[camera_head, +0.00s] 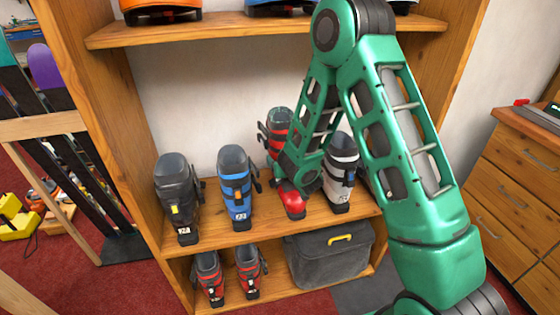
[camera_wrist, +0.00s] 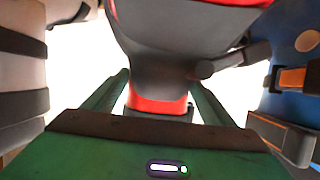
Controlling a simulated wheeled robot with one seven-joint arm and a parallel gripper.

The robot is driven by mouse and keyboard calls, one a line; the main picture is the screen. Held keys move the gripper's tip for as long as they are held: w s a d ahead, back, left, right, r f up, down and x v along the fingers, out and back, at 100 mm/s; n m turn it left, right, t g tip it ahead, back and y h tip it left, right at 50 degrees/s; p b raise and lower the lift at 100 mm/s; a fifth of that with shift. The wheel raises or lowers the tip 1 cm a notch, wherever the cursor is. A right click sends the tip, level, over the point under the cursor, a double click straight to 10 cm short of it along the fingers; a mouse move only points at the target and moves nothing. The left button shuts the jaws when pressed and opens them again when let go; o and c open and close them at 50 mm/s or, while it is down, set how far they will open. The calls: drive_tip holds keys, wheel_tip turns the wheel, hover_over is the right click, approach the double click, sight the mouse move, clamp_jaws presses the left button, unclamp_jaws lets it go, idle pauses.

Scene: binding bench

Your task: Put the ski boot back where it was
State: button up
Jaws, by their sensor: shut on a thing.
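A red and dark grey ski boot (camera_head: 291,198) is in my gripper, between the blue boot (camera_head: 236,188) and the white boot (camera_head: 341,172) at the middle shelf. It looks upright, with its toe toward the front. My arm hides its middle, and I cannot tell whether its sole touches the shelf (camera_head: 262,232). My gripper (camera_head: 294,178) is shut on it. In the wrist view, the boot (camera_wrist: 160,60) fills the top middle and the two green fingers of my gripper (camera_wrist: 158,100) flank it. The white boot (camera_wrist: 20,85) is at left and the blue boot (camera_wrist: 290,70) at right.
A dark grey boot (camera_head: 178,195) stands at the shelf's left end. Below are small red boots (camera_head: 208,277) and a grey box (camera_head: 330,258). An upper shelf (camera_head: 240,30) with more boots hangs above. Wooden drawers (camera_head: 520,190) stand at right, skis (camera_head: 70,165) at left.

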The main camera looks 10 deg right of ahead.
drive_tip(key=shift+w+d+f, duration=0.35)
drive_tip(key=shift+w+d, duration=0.05)
drive_tip(key=shift+w, duration=0.15)
drive_tip(key=shift+w+d+f, duration=0.35)
drive_tip(key=shift+w, duration=0.2)
drive_tip(key=shift+f, duration=2)
drive_tip(key=o, duration=2.1)
drive_tip(key=shift+f, duration=0.1)
drive_tip(key=v, duration=1)
drive_tip(key=shift+s, duration=0.15)
drive_tip(key=shift+v, duration=0.85)
